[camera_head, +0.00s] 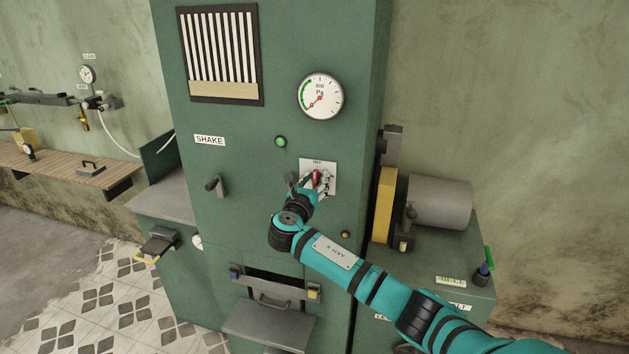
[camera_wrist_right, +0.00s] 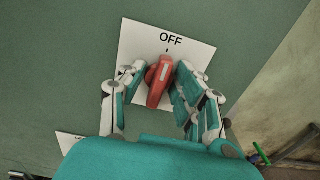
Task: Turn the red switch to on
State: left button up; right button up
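The red switch (camera_wrist_right: 158,85) sits on a white plate (camera_wrist_right: 196,52) marked OFF on the green cabinet. Its white mark points up, close to the tick under OFF, and its handle leans slightly. In the head view the red switch (camera_head: 316,177) is partly hidden by my right gripper (camera_head: 318,184). In the right wrist view the fingers of my right gripper (camera_wrist_right: 160,78) lie on both sides of the handle and appear to touch it. The lower part of the plate, where another label could be, is hidden. My left gripper is not in view.
A round gauge (camera_head: 320,96) and a green lamp (camera_head: 281,142) are above the switch. A dark lever (camera_head: 214,186) under the SHAKE label is to the left. A grey motor (camera_head: 440,201) with a yellow guard stands at right. A tray (camera_head: 268,325) juts out below.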

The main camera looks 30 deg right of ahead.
grip_shut()
jog(key=m+b, duration=0.2)
jog(key=m, duration=0.2)
jog(key=shift+f, duration=0.15)
jog(key=m+b, duration=0.3)
jog(key=m, duration=0.1)
jog(key=shift+s+d+f, duration=0.1)
jog(key=shift+s, duration=0.05)
jog(key=m+b, duration=0.4)
jog(key=m, duration=0.1)
jog(key=shift+f+m, duration=0.15)
jog(key=shift+m, duration=0.15)
jog(key=shift+d+m+b, duration=0.1)
jog(key=shift+m+b, duration=1.55)
jog(key=shift+m, duration=0.45)
